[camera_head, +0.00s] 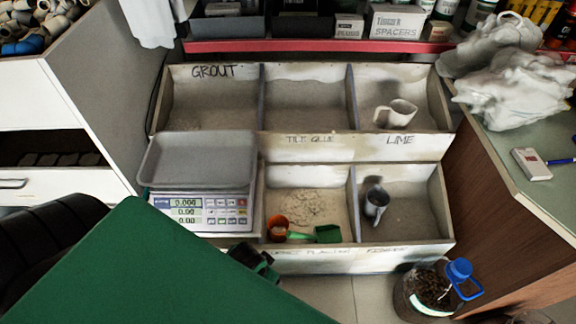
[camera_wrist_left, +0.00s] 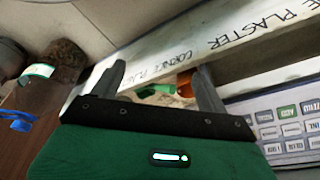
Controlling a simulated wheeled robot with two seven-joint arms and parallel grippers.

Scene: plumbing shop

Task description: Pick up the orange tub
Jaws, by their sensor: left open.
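The small orange tub (camera_head: 277,229) sits in the lower middle bin, near its left front corner. A green scoop (camera_head: 326,234) lies beside it to the right, its handle reaching towards the tub. My left gripper (camera_head: 260,260) is in front of the bin's front board, partly hidden by my green arm. In the left wrist view, its two dark fingers are apart and nothing is held between them. The tub (camera_wrist_left: 185,84) shows beyond the fingers, close to the right finger and partly hidden by it. The scoop also shows there (camera_wrist_left: 156,90). My right gripper is not in view.
A scale (camera_head: 200,190) stands left of the bin. A blue-capped jar (camera_head: 436,290) stands on the floor at right. Board edges surround the bin.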

